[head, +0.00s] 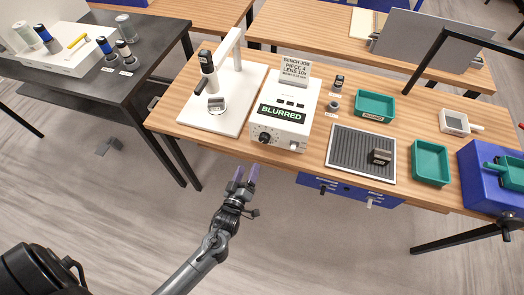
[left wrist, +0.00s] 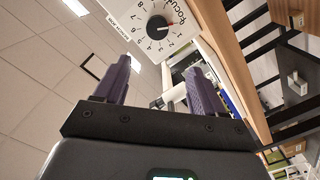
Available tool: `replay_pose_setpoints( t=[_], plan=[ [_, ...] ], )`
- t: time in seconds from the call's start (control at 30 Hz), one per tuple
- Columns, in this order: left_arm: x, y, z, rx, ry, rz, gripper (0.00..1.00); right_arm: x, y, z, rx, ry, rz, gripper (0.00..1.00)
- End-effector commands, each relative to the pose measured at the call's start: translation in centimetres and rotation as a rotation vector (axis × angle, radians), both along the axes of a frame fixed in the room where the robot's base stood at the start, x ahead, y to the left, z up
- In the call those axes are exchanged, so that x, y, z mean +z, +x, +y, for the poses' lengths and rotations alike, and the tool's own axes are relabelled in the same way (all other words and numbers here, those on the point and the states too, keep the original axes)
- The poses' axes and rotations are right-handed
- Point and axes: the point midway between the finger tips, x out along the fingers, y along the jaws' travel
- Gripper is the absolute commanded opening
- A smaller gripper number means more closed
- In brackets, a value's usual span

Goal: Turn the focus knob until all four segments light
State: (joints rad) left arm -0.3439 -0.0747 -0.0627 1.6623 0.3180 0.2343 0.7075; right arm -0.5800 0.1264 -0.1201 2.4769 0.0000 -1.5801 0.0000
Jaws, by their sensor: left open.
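The focus knob (head: 264,137) is a black dial on the front of a white control box (head: 288,110). The box's display (head: 282,114) reads "BLURRED" in green. Small dark segments (head: 290,103) sit above it; I cannot tell any lit one. My left gripper (head: 243,178) is open and empty, in front of and below the box, with its purple fingers apart from the knob. In the left wrist view the knob lies beyond the gap between the fingertips (left wrist: 158,72).
A microscope stand (head: 230,95) is left of the box, and a sign (head: 296,68) stands behind it. A grey ribbed mat (head: 345,155), green trays (head: 375,105) and a blue box (head: 485,180) lie right. Drawers hang under the front edge.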

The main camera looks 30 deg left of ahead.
Motion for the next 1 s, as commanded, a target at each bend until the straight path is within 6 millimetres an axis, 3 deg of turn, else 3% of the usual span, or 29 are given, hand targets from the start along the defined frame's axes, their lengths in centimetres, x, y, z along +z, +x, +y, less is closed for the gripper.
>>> replay_pose_setpoints(
  t=[0.03, 0.07, 0.2, 0.47, 0.8, 1.0],
  plan=[
    [-1.5, 0.7, -0.3, 0.006, -0.011, -0.002, 0.70, -1.4, 0.0, 0.0, 0.000, 0.000, 0.000, 0.43],
    [-1.7, 1.0, -0.4, 0.007, -0.014, -0.004, 0.70, -1.7, 0.0, 0.0, -0.001, 0.000, 0.000, 0.43],
    [-1.1, 2.3, -0.7, 0.011, -0.026, -0.032, 0.70, -2.5, 0.0, 0.1, -0.002, 0.003, -0.001, 0.43],
    [-0.6, 4.9, -0.1, 0.009, -0.024, -0.040, 0.70, -2.0, 0.0, 0.2, -0.006, 0.009, -0.004, 0.43],
    [-0.6, 10.1, 1.5, 0.010, -0.023, -0.039, 0.70, -1.4, 0.0, 0.2, -0.006, 0.010, -0.004, 0.43],
    [-0.7, 12.1, 2.0, 0.009, -0.024, -0.038, 0.70, -1.3, 0.0, 0.2, -0.005, 0.010, -0.004, 0.43]
  ],
)
